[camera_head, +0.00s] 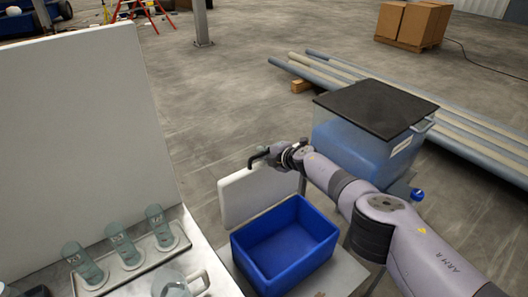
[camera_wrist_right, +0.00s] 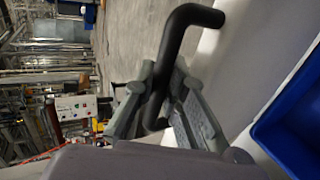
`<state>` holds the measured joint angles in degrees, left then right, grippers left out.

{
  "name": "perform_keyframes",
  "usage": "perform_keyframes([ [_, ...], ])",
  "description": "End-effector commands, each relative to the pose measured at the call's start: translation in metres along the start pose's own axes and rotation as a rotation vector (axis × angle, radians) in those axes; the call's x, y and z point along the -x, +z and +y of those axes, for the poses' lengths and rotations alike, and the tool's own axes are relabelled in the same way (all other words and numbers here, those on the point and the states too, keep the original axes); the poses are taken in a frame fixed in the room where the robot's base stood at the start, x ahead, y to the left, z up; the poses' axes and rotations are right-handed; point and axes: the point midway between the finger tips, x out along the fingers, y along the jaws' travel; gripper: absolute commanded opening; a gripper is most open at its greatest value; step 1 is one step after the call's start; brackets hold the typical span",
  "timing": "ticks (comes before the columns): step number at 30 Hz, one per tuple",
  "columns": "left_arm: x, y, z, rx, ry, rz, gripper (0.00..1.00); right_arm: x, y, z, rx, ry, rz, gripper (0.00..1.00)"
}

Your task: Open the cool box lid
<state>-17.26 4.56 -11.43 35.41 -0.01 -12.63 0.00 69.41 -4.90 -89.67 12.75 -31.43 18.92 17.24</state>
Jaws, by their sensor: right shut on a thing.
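The cool box (camera_head: 318,262) is blue, open at the top and looks empty inside. Its white lid (camera_head: 243,196) stands raised, roughly upright, along the far left side of the box. A black bent handle (camera_head: 258,157) sticks out at the top of the lid. My right gripper (camera_head: 278,153) is shut on this handle. The right wrist view shows the black handle (camera_wrist_right: 183,40) between the grey fingers of the right gripper (camera_wrist_right: 160,105), with the blue box (camera_wrist_right: 297,130) at the right edge. My left gripper is in neither view.
A rack with glass tubes (camera_head: 122,244) and a tall white panel (camera_head: 85,120) stand at the left. A clear tank of blue liquid with a dark cover (camera_head: 375,108) stands behind my right arm. Pipes (camera_head: 450,120) lie on the floor beyond.

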Motion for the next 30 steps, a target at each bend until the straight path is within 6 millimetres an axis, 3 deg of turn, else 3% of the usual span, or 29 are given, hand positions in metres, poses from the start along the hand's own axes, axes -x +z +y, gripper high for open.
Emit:
perform_keyframes([
  [4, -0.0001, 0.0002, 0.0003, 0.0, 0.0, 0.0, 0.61, 0.0001, 0.0008, 0.0003, 0.004, 0.0, -0.003, 0.0],
  [5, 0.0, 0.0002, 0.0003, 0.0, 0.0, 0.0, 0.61, 0.0001, 0.0009, 0.0004, 0.004, 0.001, -0.003, 0.13],
  [14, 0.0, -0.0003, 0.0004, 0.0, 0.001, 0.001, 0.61, 0.0002, 0.0006, 0.0008, 0.002, 0.001, -0.002, 0.33],
  [30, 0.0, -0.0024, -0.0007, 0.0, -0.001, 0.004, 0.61, 0.0037, 0.0023, 0.0023, 0.006, -0.001, -0.002, 0.33],
])
